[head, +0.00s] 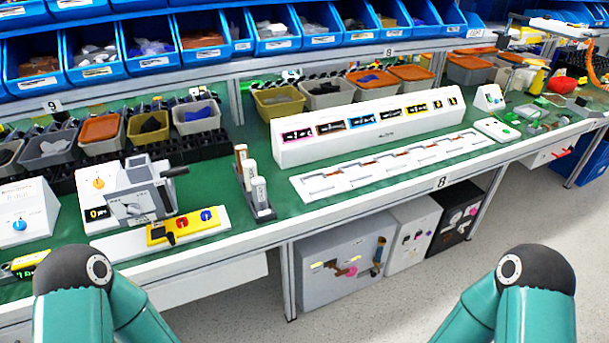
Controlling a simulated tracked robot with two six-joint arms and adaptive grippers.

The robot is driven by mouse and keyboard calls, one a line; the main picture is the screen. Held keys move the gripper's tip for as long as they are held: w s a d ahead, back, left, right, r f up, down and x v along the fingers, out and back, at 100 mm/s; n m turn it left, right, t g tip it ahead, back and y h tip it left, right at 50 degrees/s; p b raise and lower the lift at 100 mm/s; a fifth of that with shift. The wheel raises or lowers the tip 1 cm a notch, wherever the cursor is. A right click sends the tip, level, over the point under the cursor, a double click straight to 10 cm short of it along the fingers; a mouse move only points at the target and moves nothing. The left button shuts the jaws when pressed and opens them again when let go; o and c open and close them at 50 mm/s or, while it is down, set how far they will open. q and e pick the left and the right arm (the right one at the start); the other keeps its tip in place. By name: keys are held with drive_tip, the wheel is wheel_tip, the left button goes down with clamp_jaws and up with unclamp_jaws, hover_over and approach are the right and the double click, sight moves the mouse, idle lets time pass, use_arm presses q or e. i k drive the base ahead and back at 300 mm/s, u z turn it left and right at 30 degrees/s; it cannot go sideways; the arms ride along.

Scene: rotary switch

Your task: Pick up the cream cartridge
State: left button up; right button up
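A few slim pale upright pieces (250,175) stand close together in a dark holder (265,213) on the green bench, left of the middle. They look like cartridges with whitish to cream faces, and the rear one has a brown part. They are too small to tell for certain which is the cream cartridge. Neither gripper is in view, and nothing visible touches the holder.
A long white sloped panel (380,142) with several small displays stands right of the holder, behind a slotted white tray (395,165). A grey and white switch device (138,195) and a white strip with a yellow block (172,231) stand left. Bins line the back.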

sight(249, 166)
drive_tip(key=z, duration=0.1)
drive_tip(key=i, duration=0.25)
drive_tip(key=z, duration=1.65)
drive_tip(key=k, duration=1.1)
drive_tip(key=u, duration=1.55)
drive_tip(key=i, duration=1.1)
drive_tip(key=z, duration=0.7)
